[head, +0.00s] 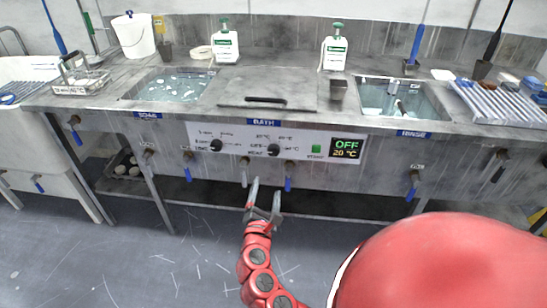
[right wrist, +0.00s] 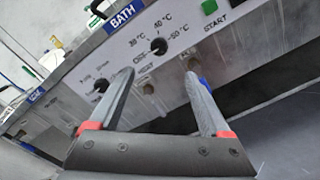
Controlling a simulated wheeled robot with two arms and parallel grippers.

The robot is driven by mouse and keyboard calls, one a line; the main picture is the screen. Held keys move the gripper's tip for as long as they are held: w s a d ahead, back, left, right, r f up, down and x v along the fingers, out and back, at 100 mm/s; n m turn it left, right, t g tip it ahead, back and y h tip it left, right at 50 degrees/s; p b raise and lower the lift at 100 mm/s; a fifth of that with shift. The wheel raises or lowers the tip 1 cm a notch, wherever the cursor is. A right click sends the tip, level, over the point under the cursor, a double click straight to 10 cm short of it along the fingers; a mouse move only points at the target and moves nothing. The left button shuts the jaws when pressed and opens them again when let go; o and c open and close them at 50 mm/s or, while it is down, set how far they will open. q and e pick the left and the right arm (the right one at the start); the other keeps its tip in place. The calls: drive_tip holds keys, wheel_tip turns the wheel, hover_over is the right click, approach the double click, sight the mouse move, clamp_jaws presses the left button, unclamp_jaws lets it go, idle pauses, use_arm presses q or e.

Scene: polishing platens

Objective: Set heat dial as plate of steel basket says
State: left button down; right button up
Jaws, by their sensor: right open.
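The heat dial (head: 274,150) is a black knob on the white panel below the bath, with temperature labels around it. In the right wrist view the dial (right wrist: 158,46) sits beyond the fingertips, with several °C marks; its exact setting is unclear. My right gripper (head: 265,190) is open and empty, in front of and below the panel, apart from the dial. It also shows in the right wrist view (right wrist: 158,77). The steel basket (head: 80,78) stands at the left counter end. Its small front plate (head: 75,91) ends in °C; the number is hard to read. My left gripper is out of view.
Another black dial (head: 216,145) lies left of the heat dial. A green start button (head: 316,149) and a display (head: 346,150) reading OFF, 20 °C are to the right. Blue-handled taps (head: 288,183) hang below the panel, close to my gripper. The bath lid (head: 235,92) is closed.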

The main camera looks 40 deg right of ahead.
sight(274, 152)
drive_tip(key=x, duration=1.7)
drive_tip(key=shift+f, duration=0.15)
clamp_jaws()
drive_tip(key=shift+b, duration=0.3)
